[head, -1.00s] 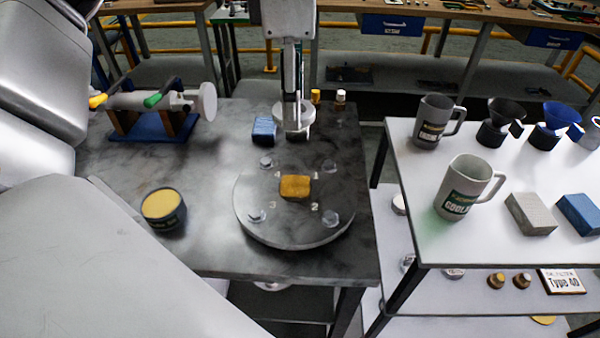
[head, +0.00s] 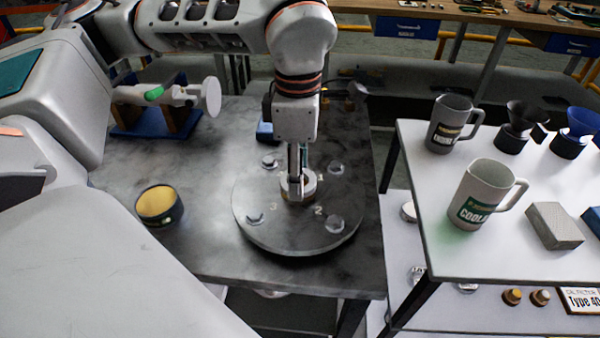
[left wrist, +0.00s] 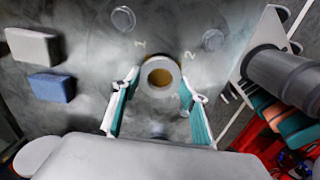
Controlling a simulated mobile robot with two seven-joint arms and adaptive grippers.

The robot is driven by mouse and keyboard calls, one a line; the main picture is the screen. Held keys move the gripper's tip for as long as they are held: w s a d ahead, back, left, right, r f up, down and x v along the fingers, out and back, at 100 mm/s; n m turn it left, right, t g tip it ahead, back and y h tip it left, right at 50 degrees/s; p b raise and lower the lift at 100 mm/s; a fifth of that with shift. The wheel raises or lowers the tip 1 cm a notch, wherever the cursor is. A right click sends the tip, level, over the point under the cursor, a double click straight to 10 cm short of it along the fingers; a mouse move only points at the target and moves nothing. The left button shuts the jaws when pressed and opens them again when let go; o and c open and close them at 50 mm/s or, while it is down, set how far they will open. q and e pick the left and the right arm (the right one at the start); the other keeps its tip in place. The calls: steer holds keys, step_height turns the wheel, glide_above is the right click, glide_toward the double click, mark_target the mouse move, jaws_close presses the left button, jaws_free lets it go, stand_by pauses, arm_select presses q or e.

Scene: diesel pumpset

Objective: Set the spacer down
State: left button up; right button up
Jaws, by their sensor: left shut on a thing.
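The spacer, a pale grey ring (head: 309,184), is between the fingers of my left gripper (head: 298,192), low over the middle of the round plate (head: 260,226). In the left wrist view the spacer (left wrist: 149,79) shows as a thick ring with a tan middle, and my left gripper (left wrist: 160,84) has a finger at each side of it. The gripper is shut on it. A little brown shows just under the spacer in the head view; I cannot tell whether the spacer touches anything below. My right gripper is in neither view.
Several bolt heads stand up around the plate, one at front right (head: 335,223). A yellow-topped dark tin (head: 160,205) stands left of the plate. A blue block (head: 265,131) is partly hidden behind my arm. A white table (head: 465,240) with mugs stands to the right.

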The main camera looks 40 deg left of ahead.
arm_select(q)
steer(key=shift+f, duration=0.1)
steer(key=shift+f, duration=0.1)
steer(key=shift+f, duration=0.1)
steer(key=o, duration=1.1)
steer(key=shift+o, duration=0.2)
step_height(320, 180, up, 12)
steer(key=p, duration=0.2)
steer(key=shift+r, duration=0.2)
